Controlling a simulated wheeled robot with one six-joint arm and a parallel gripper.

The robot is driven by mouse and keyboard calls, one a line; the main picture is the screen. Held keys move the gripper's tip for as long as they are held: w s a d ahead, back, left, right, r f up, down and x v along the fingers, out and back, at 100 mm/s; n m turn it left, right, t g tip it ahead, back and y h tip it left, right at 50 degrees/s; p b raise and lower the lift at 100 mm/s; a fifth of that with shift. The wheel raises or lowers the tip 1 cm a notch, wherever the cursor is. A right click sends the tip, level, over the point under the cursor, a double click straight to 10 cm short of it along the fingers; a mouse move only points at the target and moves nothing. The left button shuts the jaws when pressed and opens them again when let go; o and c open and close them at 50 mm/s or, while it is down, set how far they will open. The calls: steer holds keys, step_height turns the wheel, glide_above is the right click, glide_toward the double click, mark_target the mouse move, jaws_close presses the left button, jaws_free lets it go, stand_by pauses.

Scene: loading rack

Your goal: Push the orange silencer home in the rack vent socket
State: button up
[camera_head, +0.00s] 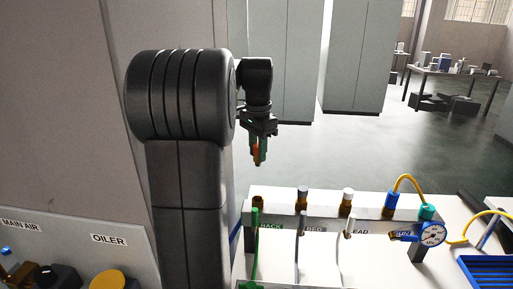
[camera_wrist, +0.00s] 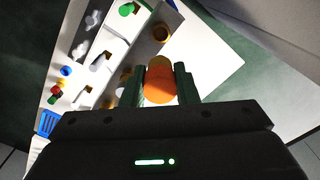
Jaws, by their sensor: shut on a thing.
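The orange silencer (camera_head: 255,153) is held between the green fingers of my gripper (camera_head: 260,160), in the air above the back of the white rack unit. In the wrist view the silencer (camera_wrist: 160,88) sits between both fingers of my gripper (camera_wrist: 160,70), with a paler end pointing away. The brown, open-topped socket (camera_head: 258,201) above the RACK label appears to be the rack vent socket. It shows in the wrist view (camera_wrist: 162,33) beyond the silencer. The silencer is clear of the socket, with a gap between them.
A gauge (camera_head: 432,233) and a blue tray (camera_head: 490,270) are at right. Air above the socket is free.

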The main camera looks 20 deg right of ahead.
mark_target(257, 165)
steer(key=shift+w+f, duration=0.15)
steer(key=shift+f+b, duration=1.6)
steer(key=shift+f, duration=1.25)
steer(key=shift+p, duration=0.85)
steer(key=shift+f+b, duration=2.05)
steer(key=shift+f, duration=1.55)
steer(key=shift+r, duration=0.15)
steer(key=shift+r+p, duration=2.8)
steer(key=shift+r, duration=0.4)
